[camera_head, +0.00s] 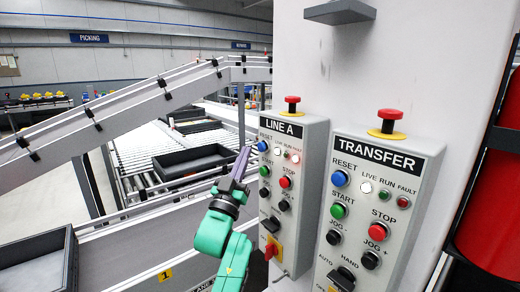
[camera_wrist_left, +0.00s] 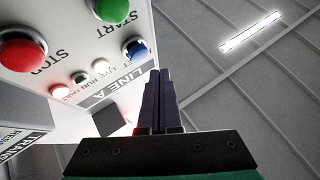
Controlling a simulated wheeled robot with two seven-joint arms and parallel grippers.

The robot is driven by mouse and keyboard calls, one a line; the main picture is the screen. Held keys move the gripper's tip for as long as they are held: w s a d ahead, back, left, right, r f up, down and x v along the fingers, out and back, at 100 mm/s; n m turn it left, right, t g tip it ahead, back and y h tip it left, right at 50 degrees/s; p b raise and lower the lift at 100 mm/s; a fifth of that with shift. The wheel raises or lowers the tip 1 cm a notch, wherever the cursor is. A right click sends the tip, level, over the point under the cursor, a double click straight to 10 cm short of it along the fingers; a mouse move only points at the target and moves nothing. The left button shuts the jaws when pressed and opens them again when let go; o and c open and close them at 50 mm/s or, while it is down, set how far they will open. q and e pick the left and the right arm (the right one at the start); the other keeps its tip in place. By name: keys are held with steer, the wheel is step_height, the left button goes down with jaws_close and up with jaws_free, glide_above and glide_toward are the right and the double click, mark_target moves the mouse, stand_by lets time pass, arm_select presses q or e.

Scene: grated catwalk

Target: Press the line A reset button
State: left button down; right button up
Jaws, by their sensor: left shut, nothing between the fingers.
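The LINE A control box (camera_head: 312,150) is mounted on the pale column. Its blue RESET button (camera_head: 262,146) sits at the upper left of the panel, below the LINE A label. The button also shows in the left wrist view (camera_wrist_left: 136,50), just beyond and left of my fingertips. My left gripper (camera_head: 245,153) is shut and empty, its dark fingers pointing up just left of the button. In the left wrist view the fingers (camera_wrist_left: 158,74) are together. A small gap seems to separate the tips from the button. My right gripper is not in view.
The TRANSFER box (camera_head: 402,215), with its own blue RESET button (camera_head: 340,178), stands close on the right. LINE A has a green START button (camera_head: 264,171), a red STOP button (camera_head: 285,182) and a lit red FAULT lamp (camera_wrist_left: 60,91). A conveyor rail (camera_head: 130,108) lies left.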

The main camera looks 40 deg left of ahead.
mark_target(259, 145)
arm_select(q)
steer(key=shift+w+d, duration=0.25)
steer(key=shift+w, duration=0.4)
stand_by(1.5)
steer(key=shift+w+d, duration=0.15)
steer(key=shift+w, duration=0.25)
steer(key=shift+w+d, duration=0.2)
steer(key=shift+w, duration=0.55)
stand_by(0.9)
steer(key=shift+s+a, duration=0.2)
steer(key=shift+s, duration=0.4)
steer(key=shift+s+a, duration=0.15)
steer(key=shift+s, duration=0.4)
steer(key=s, duration=0.2)
steer(key=s+a, duration=0.1)
steer(key=s, duration=0.1)
steer(key=shift+s+a, duration=0.2)
steer(key=shift+s, duration=0.2)
